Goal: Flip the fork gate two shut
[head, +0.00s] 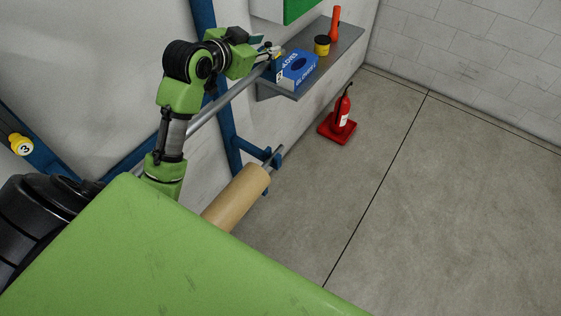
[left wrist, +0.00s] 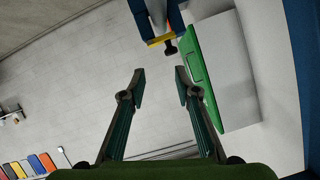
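My left gripper (head: 268,51) is at the upper middle of the head view, close to the far end of a grey bar (head: 225,103). In the left wrist view my left gripper (left wrist: 159,78) is open, with nothing between its fingertips. Just beyond the fingertips is a blue fork end with a yellow piece (left wrist: 160,40) and a black knob (left wrist: 171,48); it looks like a fork gate, but no number shows. The knob is apart from both fingers. In the head view the gripper largely hides this spot. My right gripper is in neither view.
A grey shelf (head: 335,53) beside the gripper carries a blue glove box (head: 297,70), a yellow tub (head: 322,46) and a red torch (head: 335,24). A brown roll (head: 236,198) sits below on a blue bracket. A red extinguisher (head: 342,112) stands on the open floor.

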